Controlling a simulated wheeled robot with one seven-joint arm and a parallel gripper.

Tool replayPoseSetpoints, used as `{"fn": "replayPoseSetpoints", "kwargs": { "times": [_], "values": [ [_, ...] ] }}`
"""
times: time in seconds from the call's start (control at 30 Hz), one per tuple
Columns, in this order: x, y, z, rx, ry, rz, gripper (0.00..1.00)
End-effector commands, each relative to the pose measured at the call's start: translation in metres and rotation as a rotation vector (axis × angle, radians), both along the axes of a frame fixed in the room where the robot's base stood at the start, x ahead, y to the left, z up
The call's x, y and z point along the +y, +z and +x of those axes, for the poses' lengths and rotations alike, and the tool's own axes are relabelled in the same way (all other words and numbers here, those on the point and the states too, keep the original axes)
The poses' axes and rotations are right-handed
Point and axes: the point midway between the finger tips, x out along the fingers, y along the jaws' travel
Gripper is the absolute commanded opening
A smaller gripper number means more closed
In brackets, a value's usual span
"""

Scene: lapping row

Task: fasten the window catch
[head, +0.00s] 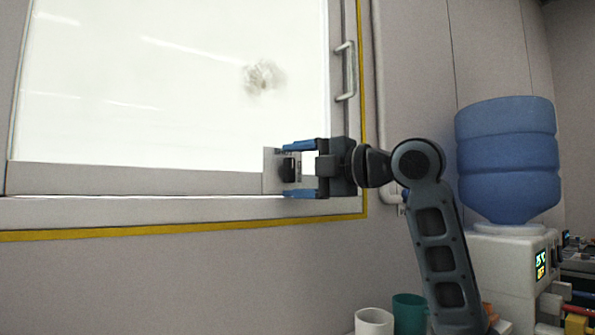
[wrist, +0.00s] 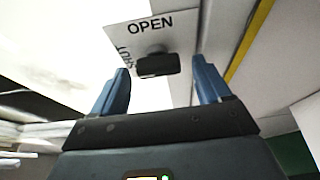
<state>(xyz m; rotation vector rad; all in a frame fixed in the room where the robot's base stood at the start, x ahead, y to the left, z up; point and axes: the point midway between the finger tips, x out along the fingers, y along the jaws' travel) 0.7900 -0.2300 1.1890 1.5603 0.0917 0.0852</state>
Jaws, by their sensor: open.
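The window catch is a dark knob (head: 288,170) on a pale plate (head: 269,172) at the lower right corner of the window sash (head: 130,180). In the wrist view the knob (wrist: 157,65) stands on the plate (wrist: 125,38), which reads OPEN along one edge and SHUT, partly legible, along another. The knob's pointing direction is hard to tell. My gripper (head: 287,170) is open, its blue fingers pointing left, one above and one below the knob. In the wrist view my gripper (wrist: 160,72) has the knob between and just beyond its fingertips, with no contact visible.
A metal handle (head: 345,72) is on the right of the window frame, above my gripper. A yellow strip (head: 180,231) borders the window. At right are a blue water bottle (head: 507,160), a white cup (head: 373,321) and a teal cup (head: 408,313).

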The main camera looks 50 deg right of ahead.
Motion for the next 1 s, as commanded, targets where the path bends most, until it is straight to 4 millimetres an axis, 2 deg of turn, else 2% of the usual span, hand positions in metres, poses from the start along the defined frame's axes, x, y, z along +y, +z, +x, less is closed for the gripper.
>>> {"fn": "replayPoseSetpoints", "kwargs": {
  "times": [0.17, 0.63, 1.0],
  "values": [
    [-0.001, 0.001, -0.005, -0.002, -0.001, 0.0, 0.77],
    [-0.008, 0.001, -0.07, -0.001, -0.001, 0.0, 0.77],
    [-0.009, 0.0, -0.078, 0.0, 0.0, 0.0, 0.77]
  ]
}}
